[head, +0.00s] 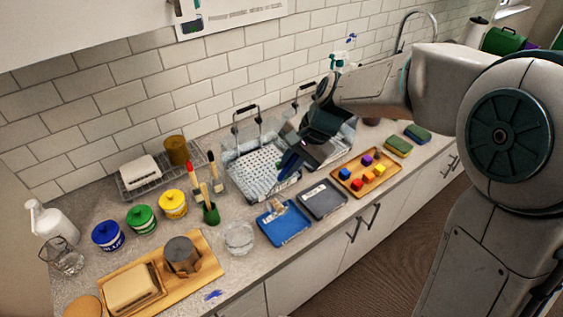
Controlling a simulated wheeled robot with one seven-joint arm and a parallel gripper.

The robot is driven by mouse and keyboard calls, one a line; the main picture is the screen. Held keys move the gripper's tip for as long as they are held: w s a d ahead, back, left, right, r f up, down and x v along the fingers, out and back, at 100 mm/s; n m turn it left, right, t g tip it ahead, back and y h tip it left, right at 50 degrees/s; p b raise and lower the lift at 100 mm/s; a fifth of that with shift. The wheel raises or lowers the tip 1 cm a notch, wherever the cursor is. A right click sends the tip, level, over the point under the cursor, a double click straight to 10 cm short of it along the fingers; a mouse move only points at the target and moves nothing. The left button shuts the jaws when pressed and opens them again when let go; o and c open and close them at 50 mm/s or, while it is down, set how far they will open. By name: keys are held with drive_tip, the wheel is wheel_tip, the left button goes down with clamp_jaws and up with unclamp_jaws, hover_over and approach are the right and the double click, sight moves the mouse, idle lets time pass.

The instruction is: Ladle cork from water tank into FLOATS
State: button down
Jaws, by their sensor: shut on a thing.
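My gripper (290,160) reaches down over the sink area at the back of the counter. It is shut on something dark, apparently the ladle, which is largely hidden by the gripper. Below and left of it is a clear, wire-handled container (245,181) with a pale speckled inside, which may be the water tank. I cannot make out a cork in it. In front lies a blue tray (289,231) with a small tan and white item (278,208) on it. A dark grey tray (322,199) lies just right of it. Neither tray's label can be read.
A wooden tray of coloured blocks (370,186) is to the right, with sponges (398,147) beyond. A glass bowl (239,239), a green pot of brushes (211,213), lidded jars (142,219) and a wooden board (204,248) crowd the left. The counter's front edge is narrow.

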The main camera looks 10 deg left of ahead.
drive_tip(key=d+f+y+b, duration=0.3)
drive_tip(key=f+y+b, duration=0.2)
drive_tip(key=b, duration=0.5)
drive_tip(key=d+f+g+y+b, duration=0.1)
drive_tip(key=d+f+y+b, duration=0.3)
drive_tip(key=b, duration=0.6)
drive_tip(key=w+d+f+y+b, duration=0.1)
drive_tip(key=d+f+y+b, duration=0.3)
drive_tip(key=f+y+b, duration=0.2)
wheel_tip(320, 180, down, 2)
drive_tip(key=shift+d+f+b, duration=0.1)
drive_tip(key=shift+b, duration=2)
idle(0.3)
wheel_tip(320, 180, up, 7)
drive_tip(key=p, duration=0.6)
drive_tip(key=shift+s, duration=0.1)
idle(0.3)
